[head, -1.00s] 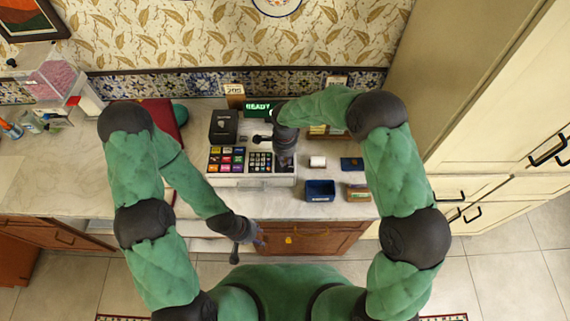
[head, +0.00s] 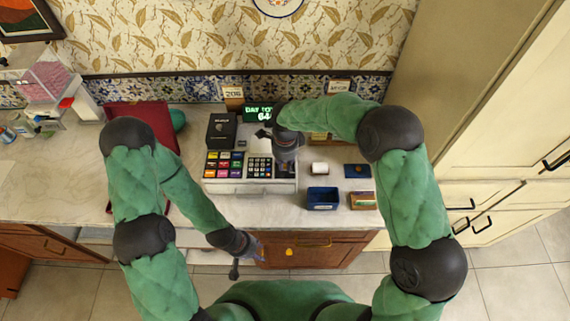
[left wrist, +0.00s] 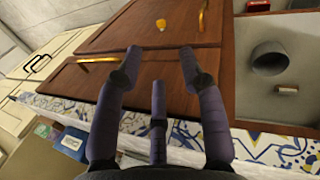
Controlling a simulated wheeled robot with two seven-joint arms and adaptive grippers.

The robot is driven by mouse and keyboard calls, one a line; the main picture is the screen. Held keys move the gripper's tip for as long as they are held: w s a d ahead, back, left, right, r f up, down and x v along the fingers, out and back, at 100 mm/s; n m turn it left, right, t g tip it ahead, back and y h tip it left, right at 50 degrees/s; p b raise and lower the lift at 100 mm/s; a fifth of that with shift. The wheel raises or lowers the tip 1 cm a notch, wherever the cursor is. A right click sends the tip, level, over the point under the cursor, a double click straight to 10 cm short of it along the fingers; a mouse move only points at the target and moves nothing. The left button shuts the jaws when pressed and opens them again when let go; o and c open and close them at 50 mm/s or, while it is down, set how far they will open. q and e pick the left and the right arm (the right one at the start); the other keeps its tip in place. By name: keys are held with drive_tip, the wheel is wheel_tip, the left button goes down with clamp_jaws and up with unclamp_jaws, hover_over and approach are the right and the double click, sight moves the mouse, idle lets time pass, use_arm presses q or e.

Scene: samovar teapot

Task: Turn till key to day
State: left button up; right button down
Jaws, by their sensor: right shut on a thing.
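The till (head: 225,187) stands on the counter, with coloured keys at left and a number keypad at its middle. Its green display (head: 258,113) reads "DAY TO…" with "64" below, partly cut off by my right arm. My right gripper (head: 288,166) points down at the till's right end and is shut. The till key is hidden beneath this gripper, so its angle cannot be read. My left gripper (head: 252,246) is low in front of the counter, away from the till. Its fingers also show in the left wrist view (left wrist: 161,58), spread and empty.
A dark red tray (head: 150,118) lies left. A wooden drawer front (head: 330,247) is near my left gripper.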

sight(285, 165)
drive_tip(key=shift+r, duration=0.1)
drive_tip(key=c, duration=1.2)
unclamp_jaws()
drive_tip(key=shift+c, duration=0.2)
wheel_tip(285, 165, up, 12)
